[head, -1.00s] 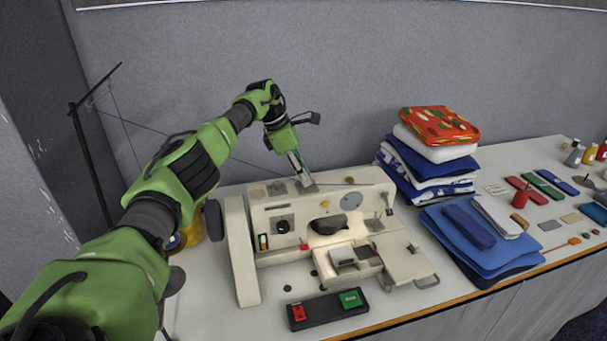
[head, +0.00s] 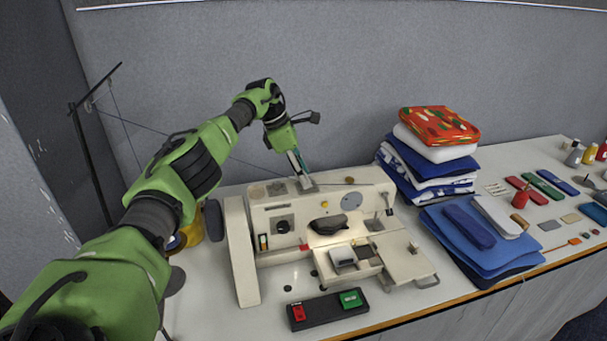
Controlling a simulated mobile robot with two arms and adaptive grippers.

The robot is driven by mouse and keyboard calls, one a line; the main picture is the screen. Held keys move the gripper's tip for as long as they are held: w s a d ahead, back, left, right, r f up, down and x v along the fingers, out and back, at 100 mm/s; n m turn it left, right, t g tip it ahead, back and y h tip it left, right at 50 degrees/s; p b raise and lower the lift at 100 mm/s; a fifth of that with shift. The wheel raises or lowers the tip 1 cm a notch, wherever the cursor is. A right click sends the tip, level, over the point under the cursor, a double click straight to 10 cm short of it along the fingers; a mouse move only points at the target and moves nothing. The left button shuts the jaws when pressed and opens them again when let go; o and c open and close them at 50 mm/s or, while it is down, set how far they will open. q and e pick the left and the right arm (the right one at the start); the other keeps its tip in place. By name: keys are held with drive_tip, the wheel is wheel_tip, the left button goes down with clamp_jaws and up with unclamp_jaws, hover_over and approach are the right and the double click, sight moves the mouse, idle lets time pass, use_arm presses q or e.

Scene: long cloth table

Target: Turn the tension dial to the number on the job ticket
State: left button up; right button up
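The cream sewing machine (head: 330,215) stands on the table in the head view. I cannot make out a job ticket. My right gripper is out of view.
A black switch box (head: 327,310) with red and green buttons lies in front of the machine. Folded fabrics (head: 428,165) are stacked to the right, with more blue cloth (head: 490,245) before them. A thin dark thread stand (head: 90,160) rises at the left.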

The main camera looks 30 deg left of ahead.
use_arm(q)
drive_tip(key=v, duration=1.1)
drive_tip(key=shift+r, duration=0.4)
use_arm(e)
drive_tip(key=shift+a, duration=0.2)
